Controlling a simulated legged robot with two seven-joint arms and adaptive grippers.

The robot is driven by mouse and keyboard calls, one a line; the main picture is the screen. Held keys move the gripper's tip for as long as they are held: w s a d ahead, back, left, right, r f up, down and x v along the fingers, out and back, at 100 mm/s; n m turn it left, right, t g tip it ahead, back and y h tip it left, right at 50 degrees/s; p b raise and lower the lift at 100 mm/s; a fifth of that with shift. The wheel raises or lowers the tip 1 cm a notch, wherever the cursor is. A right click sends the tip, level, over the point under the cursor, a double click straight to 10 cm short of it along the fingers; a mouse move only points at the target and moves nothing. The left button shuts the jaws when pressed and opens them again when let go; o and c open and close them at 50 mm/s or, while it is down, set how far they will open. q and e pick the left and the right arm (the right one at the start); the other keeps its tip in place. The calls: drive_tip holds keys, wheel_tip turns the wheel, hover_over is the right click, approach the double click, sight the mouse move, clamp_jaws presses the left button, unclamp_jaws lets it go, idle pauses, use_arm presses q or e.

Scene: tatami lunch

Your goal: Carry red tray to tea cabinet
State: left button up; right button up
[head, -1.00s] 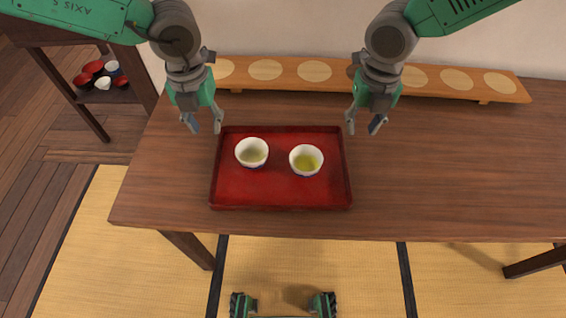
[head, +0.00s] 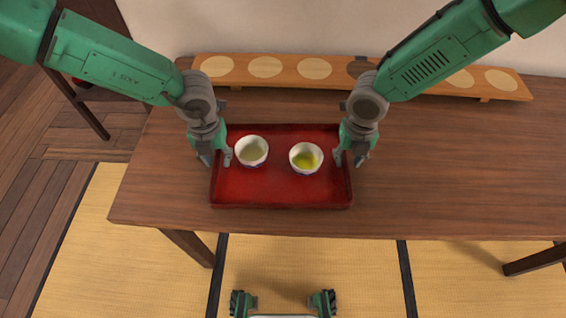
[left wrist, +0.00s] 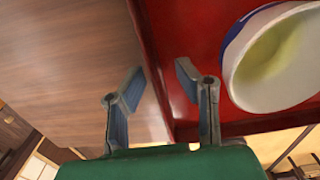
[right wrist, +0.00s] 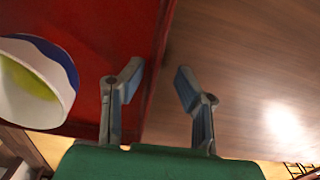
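The red tray (head: 280,194) lies flat on the wooden table and holds two white cups with pale green tea, a left cup (head: 251,152) and a right cup (head: 305,158). My left gripper (head: 216,161) is open at the tray's left side; in the left wrist view its fingers (left wrist: 158,85) stand on either side of the tray's rim, apart from it. My right gripper (head: 349,160) is open at the right side; in the right wrist view its fingers (right wrist: 157,85) likewise straddle the rim. A dark wooden stand (head: 92,117), perhaps the tea cabinet, is mostly hidden behind my left arm.
A long wooden board (head: 290,73) with several round pale pads lies along the table's (head: 450,170) back, near the wall. The table is clear right of the tray. Tatami mats (head: 110,250) and a plank floor (head: 40,190) lie in front and left.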

use_arm(q)
drive_tip(key=shift+a+f, duration=0.15)
drive_tip(key=shift+a, duration=0.35)
use_arm(e)
drive_tip(key=shift+a, duration=0.45)
use_arm(q)
clamp_jaws()
use_arm(e)
drive_tip(key=shift+a, duration=0.1)
clamp_jaws()
use_arm(q)
drive_tip(key=shift+d, duration=0.35)
use_arm(e)
drive_tip(key=shift+d, duration=0.35)
use_arm(q)
drive_tip(key=shift+r, duration=0.2)
use_arm(e)
drive_tip(key=shift+r, duration=0.1)
